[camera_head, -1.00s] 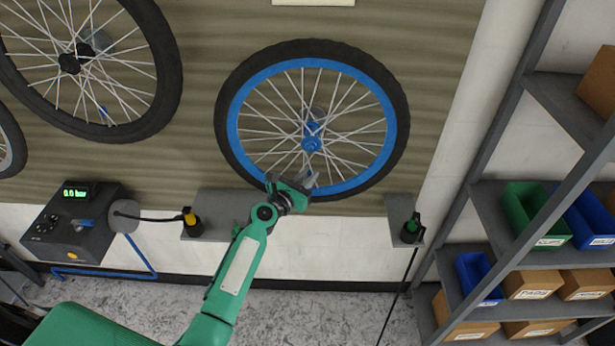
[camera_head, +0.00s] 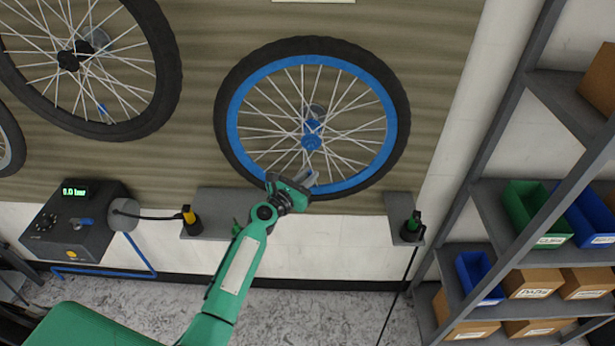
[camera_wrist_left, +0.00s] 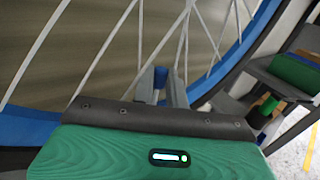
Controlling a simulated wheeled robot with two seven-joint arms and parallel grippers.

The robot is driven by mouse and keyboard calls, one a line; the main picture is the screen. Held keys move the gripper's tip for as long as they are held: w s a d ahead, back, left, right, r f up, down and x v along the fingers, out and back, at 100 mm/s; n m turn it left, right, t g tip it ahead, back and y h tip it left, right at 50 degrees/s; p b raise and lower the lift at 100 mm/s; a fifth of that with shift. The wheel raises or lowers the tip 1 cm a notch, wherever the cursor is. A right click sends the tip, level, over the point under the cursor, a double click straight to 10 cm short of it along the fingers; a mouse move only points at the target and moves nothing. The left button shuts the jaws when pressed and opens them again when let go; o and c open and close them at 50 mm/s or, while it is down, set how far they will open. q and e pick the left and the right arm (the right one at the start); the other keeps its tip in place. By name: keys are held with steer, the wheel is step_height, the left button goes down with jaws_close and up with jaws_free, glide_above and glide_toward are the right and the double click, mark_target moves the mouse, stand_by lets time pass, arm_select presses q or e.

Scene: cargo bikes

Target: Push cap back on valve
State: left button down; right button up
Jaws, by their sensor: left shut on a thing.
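The blue-rimmed wheel (camera_head: 395,115) hangs on the wall panel, and its rim and spokes fill much of the left wrist view (camera_wrist_left: 40,120). My left gripper (camera_head: 305,180) is at the lower part of its rim. In the left wrist view the fingers (camera_wrist_left: 162,88) are shut on a small blue piece (camera_wrist_left: 160,76), which looks like the cap. It sits among the spokes, just inside the rim. The valve is hidden behind my gripper and cannot be made out, so I cannot tell whether the cap touches it. My right gripper is not in view.
A pump box (camera_head: 75,230) with a green display reading 0.0 bar stands at the left. Small shelves hold a yellow-topped tool (camera_head: 190,218) and a green-topped tool (camera_head: 412,225). A second wheel (camera_head: 165,75) hangs at upper left. A rack (camera_head: 480,215) with bins stands at right.

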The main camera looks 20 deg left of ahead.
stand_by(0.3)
arm_select(q)
steer(key=c, duration=1)
jaws_free()
steer(key=p+v, duration=0.1)
steer(key=v, duration=0.9)
stand_by(0.4)
